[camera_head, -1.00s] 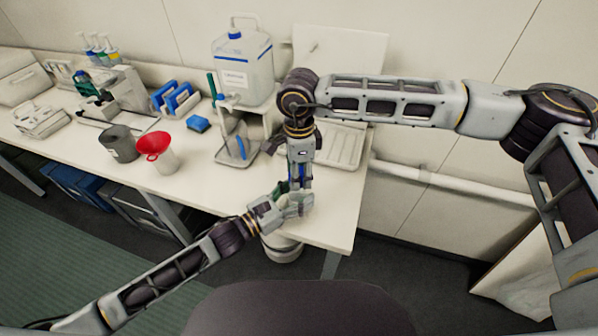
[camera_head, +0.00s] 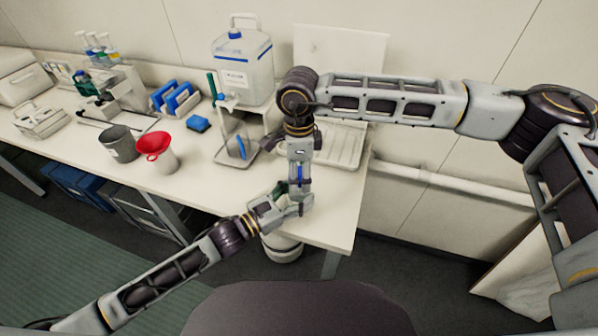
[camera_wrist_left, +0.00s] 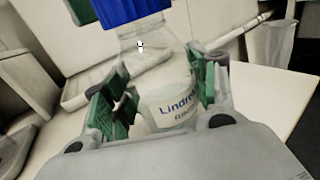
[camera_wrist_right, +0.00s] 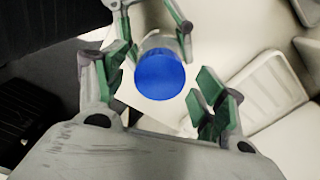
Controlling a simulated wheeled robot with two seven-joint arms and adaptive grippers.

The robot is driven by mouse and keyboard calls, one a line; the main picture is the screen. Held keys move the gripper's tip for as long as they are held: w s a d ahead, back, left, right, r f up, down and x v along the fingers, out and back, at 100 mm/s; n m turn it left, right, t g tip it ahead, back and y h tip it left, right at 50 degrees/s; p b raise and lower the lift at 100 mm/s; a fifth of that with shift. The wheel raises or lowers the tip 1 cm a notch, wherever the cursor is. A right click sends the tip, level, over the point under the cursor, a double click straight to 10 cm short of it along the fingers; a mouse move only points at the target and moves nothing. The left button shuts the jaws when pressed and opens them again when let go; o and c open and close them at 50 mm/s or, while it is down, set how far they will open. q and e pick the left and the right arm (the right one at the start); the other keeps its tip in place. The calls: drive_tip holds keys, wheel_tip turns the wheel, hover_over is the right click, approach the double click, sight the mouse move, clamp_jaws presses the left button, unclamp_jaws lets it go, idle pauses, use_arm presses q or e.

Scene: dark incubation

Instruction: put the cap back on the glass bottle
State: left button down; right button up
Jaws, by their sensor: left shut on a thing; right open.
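The clear glass bottle (camera_wrist_left: 165,95), with a white label, stands upright between the green pads of my left gripper (camera_wrist_left: 158,88), which is shut on its body. The blue cap (camera_wrist_right: 160,76) sits at the bottle's neck, and its side also shows at the top of the left wrist view (camera_wrist_left: 130,12). Whether it is screwed tight cannot be told. My right gripper (camera_wrist_right: 165,80) is open above, with its pads on either side of the cap and visible gaps to it. In the head view both grippers meet near the table's front edge, largely hiding the bottle.
A red funnel (camera_head: 153,145) in a beaker and a grey cup (camera_head: 118,144) stand to the left on the bench. A large carboy (camera_head: 242,70) stands on a stand behind. A white tray (camera_head: 345,146) lies behind my right arm. The bench's front right corner is clear.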

wheel_tip(320, 180, up, 12)
drive_tip(key=shift+f, duration=0.15)
idle(0.5)
use_arm(q)
drive_tip(key=shift+c, duration=1.9)
unclamp_jaws()
drive_tip(key=shift+s+a, duration=0.1)
drive_tip(key=shift+a, duration=0.05)
drive_tip(key=v, duration=1.1)
drive_tip(key=shift+s+a, duration=0.2)
drive_tip(key=shift+s, duration=0.05)
